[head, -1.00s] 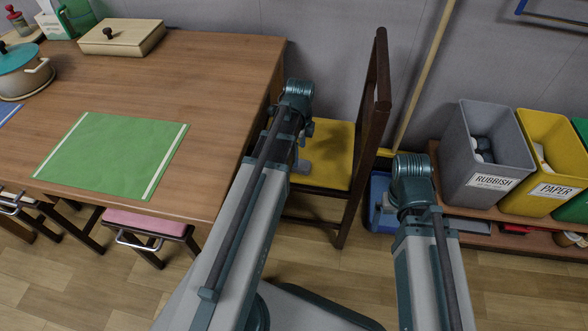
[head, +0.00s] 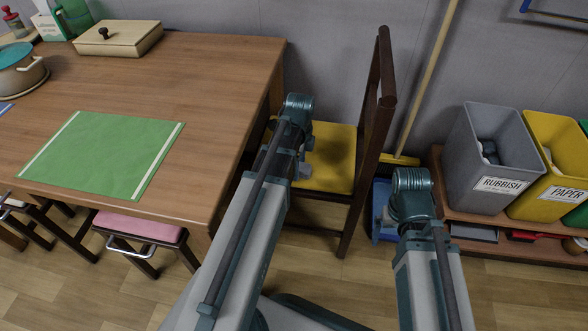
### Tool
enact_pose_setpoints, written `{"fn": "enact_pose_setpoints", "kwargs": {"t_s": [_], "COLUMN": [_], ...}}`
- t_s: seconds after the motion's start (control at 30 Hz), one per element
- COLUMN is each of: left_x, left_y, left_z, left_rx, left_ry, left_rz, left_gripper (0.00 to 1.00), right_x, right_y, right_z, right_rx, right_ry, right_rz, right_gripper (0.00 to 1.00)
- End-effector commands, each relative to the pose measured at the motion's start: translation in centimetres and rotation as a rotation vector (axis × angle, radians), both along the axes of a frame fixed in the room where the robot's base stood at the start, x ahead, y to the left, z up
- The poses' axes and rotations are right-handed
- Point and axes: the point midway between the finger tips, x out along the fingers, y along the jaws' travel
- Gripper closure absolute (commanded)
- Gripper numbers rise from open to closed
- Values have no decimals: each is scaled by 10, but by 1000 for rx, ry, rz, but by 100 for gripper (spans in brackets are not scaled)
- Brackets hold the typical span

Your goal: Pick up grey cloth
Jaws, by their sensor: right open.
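I cannot make out a grey cloth for certain in the head view. My left arm reaches in from the bottom, with its upper joint in front of the yellow-seated chair (head: 328,158). My right arm reaches up in front of the blue bucket (head: 384,222). Neither gripper's fingers can be seen; the arm links hide what lies behind them.
A wooden table (head: 220,85) with a green mat (head: 105,155), a teal-lidded pot (head: 18,72) and a wooden box (head: 118,40) fills the left. A pink stool (head: 140,226) is under its edge. Grey (head: 482,165) and yellow (head: 552,155) bins stand right. A broom (head: 425,85) leans on the wall.

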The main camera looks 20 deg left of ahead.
Motion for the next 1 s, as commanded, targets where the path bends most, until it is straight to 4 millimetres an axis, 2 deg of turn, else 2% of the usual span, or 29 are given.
{"fn": "enact_pose_setpoints", "kwargs": {"t_s": [0.03, 0.07, 0.4, 0.43, 0.77, 1.0], "left_x": [0, 0, 0, 0, 0, 0], "left_y": [0, 0, 0, 0, 0, 0], "left_z": [0, 0, 0, 0, 1, 11], "left_rx": [0, 0, 0, 0, 0, 0], "left_ry": [0, 0, 0, 0, 0, 0], "left_rz": [0, 0, 0, 0, 0, 0], "left_gripper": [29, 34, 96, 98, 98, 98], "right_x": [0, 0, 0, 0, 0, 0], "right_y": [0, 0, 0, 0, 0, 0], "right_z": [0, 0, 0, 0, 2, 11], "right_rx": [0, 0, 0, 0, 0, -1], "right_ry": [0, 0, 0, 0, 0, 0], "right_rz": [0, 0, 0, 0, 0, -2], "right_gripper": [0, 0, 0, 0, 0, 0]}}
